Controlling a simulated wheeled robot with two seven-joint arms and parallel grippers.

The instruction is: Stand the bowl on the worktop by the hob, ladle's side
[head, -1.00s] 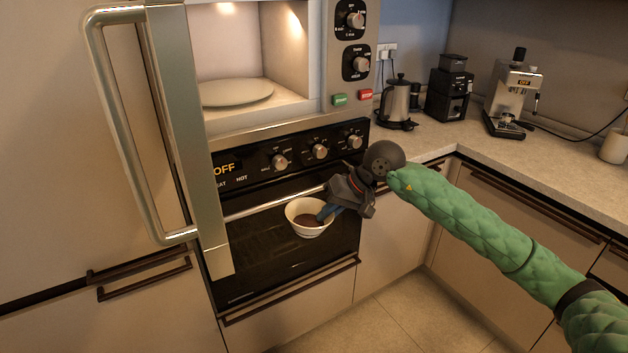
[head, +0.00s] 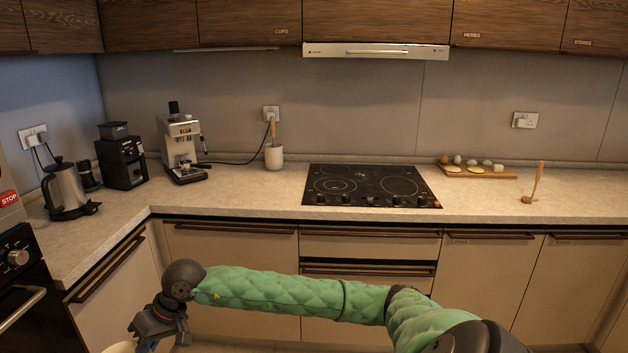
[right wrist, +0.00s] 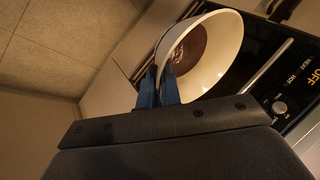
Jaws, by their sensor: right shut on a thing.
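The white bowl (right wrist: 231,62) with something brown inside is held at its rim by my right gripper (right wrist: 162,88), whose blue fingers are shut on it. In the head view only a sliver of the bowl (head: 120,348) shows at the bottom left, below worktop height. The black hob (head: 370,187) is set in the worktop (head: 480,203) along the back wall. A wooden ladle (head: 536,182) stands on the worktop to the right of the hob. My left gripper is not in view.
A board (head: 478,172) with eggs and other small items lies behind, between hob and ladle. The worktop front between hob and ladle is clear. A utensil pot (head: 274,157), coffee machine (head: 183,150), grinder (head: 122,162) and kettle (head: 67,190) stand left of the hob.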

